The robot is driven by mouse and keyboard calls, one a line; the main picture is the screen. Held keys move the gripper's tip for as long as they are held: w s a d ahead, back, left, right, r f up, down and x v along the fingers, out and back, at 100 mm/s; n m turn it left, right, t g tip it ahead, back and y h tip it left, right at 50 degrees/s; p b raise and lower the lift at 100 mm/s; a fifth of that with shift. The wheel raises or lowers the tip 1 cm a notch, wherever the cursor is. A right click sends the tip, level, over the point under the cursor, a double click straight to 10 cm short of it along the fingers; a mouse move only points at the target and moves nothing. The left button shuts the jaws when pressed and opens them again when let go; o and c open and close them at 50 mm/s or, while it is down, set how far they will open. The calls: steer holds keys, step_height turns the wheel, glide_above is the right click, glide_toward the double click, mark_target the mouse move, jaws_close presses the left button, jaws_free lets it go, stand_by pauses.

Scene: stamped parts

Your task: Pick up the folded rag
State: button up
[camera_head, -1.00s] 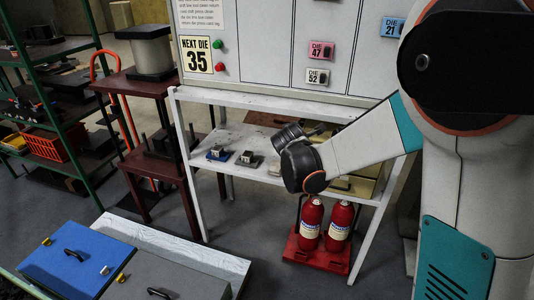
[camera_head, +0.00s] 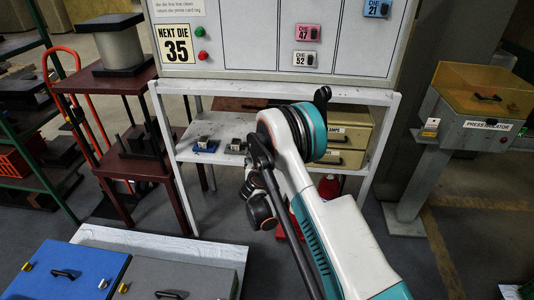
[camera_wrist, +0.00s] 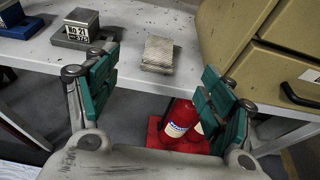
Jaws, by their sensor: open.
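The folded rag (camera_wrist: 158,55) is a small, pale grey-beige, ribbed pad lying flat near the front edge of the white shelf (camera_wrist: 125,60) in the wrist view. My gripper (camera_wrist: 158,84) is open, its green-padded fingers spread left and right in the lower part of that view. The rag appears beyond the fingertips, between them in the picture, and nothing is held. In the head view my arm covers the part of the shelf where the rag lies, and the fingers cannot be made out there.
A beige drawer cabinet (camera_wrist: 270,45) stands close on the right. Red extinguishers (camera_wrist: 182,118) stand below the shelf edge. A blue-lidded case (camera_head: 70,270) is at front left.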

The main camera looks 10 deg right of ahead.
steer(key=b+x, duration=0.1)
steer(key=x, duration=0.3)
steer(key=b+x, duration=0.1)
steer(key=x, duration=0.3)
steer(key=shift+w+f, duration=0.25)
steer(key=shift+f, duration=0.05)
steer(key=w+b, duration=0.1)
steer(key=w+d+f+b, duration=0.1)
steer(key=w+f, duration=0.1)
steer(key=shift+d+f+b, duration=0.1)
steer(key=shift+d+b, duration=0.25)
steer(key=shift+b, duration=0.05)
steer(key=shift+w+d, duration=0.15)
steer(key=shift+w, duration=0.55)
steer(key=shift+c, duration=0.2)
steer(key=c, duration=1)
